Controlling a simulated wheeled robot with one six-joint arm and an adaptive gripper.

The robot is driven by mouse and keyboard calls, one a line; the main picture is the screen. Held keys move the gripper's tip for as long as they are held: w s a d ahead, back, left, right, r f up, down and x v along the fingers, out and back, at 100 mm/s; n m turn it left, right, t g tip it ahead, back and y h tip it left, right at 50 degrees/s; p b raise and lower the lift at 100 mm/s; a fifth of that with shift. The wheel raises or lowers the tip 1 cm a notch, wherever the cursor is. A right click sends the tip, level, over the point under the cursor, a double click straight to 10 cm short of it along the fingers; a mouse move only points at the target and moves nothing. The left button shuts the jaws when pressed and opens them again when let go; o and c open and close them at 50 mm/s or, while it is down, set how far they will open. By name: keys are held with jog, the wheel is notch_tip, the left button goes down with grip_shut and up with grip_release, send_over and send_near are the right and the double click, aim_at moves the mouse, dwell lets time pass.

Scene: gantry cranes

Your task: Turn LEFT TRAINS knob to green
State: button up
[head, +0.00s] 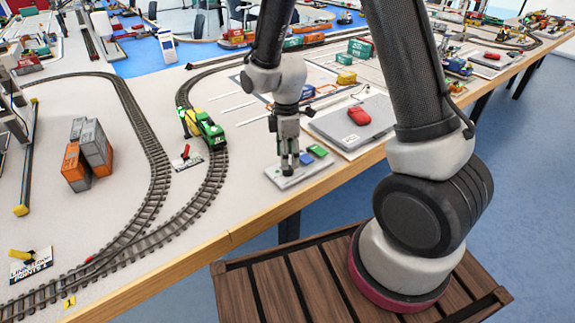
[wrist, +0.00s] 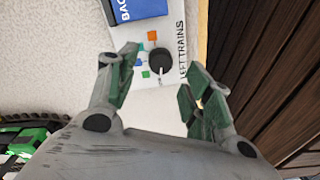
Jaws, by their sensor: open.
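The LEFT TRAINS panel (wrist: 172,28) is a pale plate with black lettering along its right side. Its round black knob (wrist: 161,61) has a small light mark at its lower edge in the wrist view. An orange square (wrist: 153,36) lies above the knob, and a small green square (wrist: 146,74) lies at its lower left. My gripper (wrist: 165,61) is open and empty, with one finger on each side of the knob in the picture. I cannot tell whether they touch it.
In the head view, a green and yellow locomotive (head: 205,128) stands on the curved track to the left. A grey plate with a red object (head: 357,116) lies to the right. The table edge (head: 240,234) is close.

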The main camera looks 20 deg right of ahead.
aim_at(288, 171)
jog(key=shift+s+f, duration=0.15)
jog(key=shift+f, duration=1.75)
jog(key=c, duration=1)
jog(key=shift+c, duration=0.2)
jog(key=m, duration=0.4)
jog(key=shift+m, duration=1.8)
